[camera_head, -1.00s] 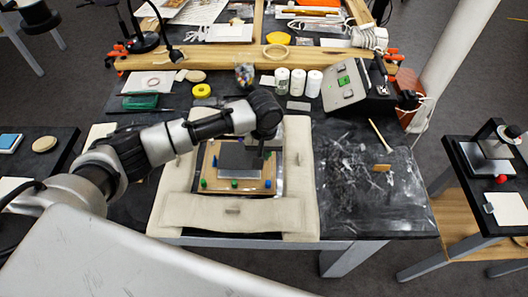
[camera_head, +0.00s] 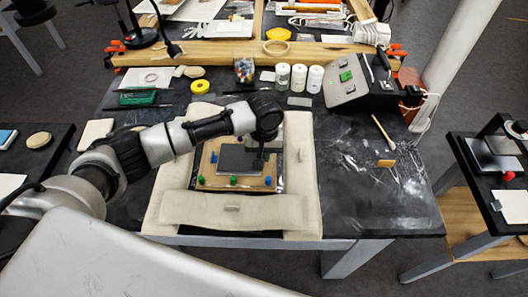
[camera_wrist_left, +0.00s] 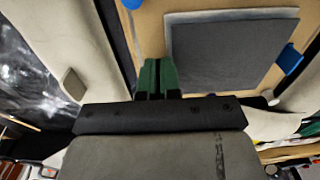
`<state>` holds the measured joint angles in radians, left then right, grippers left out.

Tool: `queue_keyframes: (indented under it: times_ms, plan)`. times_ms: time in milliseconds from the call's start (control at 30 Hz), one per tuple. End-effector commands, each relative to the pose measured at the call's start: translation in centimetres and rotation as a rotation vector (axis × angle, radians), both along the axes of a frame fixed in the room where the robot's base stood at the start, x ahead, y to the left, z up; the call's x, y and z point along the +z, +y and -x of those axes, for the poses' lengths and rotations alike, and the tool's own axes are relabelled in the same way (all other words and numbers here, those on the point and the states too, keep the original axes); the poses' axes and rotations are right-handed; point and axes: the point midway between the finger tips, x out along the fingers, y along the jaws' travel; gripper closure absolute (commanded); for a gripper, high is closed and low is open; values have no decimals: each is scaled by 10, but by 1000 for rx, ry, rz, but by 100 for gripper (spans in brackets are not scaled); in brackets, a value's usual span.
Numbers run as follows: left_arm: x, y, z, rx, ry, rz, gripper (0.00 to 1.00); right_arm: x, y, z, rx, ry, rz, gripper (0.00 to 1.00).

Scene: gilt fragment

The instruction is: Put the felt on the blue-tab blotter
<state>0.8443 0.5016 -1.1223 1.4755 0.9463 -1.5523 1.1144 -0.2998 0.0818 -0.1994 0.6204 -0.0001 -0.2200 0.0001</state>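A dark grey square felt (camera_head: 240,158) lies on a lighter grey sheet, on a wooden board (camera_head: 210,148). In the left wrist view the felt (camera_wrist_left: 220,52) overlaps the lighter sheet (camera_wrist_left: 240,16), and a blue tab (camera_wrist_left: 290,58) shows at the sheet's edge. My left gripper (camera_head: 262,154) is over the board's right side, beside the felt. In the wrist view its green fingertips (camera_wrist_left: 157,64) are together, with nothing seen between them; they appear apart from the felt. Whether they touch the board is unclear. My right gripper is not in view.
Pale padded cloth (camera_head: 232,209) surrounds the board. Green (camera_head: 202,180) and blue (camera_head: 268,181) knobs stand along its near edge. White containers (camera_head: 299,77) and a grey console (camera_head: 352,80) stand behind. The black tabletop at right holds a small brush (camera_head: 383,132).

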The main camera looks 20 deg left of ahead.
Motion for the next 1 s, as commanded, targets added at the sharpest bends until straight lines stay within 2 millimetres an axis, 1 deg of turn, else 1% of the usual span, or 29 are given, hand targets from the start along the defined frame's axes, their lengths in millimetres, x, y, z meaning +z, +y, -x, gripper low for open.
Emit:
queue_keyframes:
  times_ms: [700, 733, 900, 1000]
  plan:
    - [-7, 0, 0, 0, 0, 0, 100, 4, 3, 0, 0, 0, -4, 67]
    - [-7, 0, 0, 0, 0, 0, 92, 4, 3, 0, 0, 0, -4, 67]
    - [-7, 0, 0, 0, 0, 0, 67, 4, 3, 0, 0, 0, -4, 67]
    - [-7, 0, 0, 0, 0, 0, 67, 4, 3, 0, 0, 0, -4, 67]
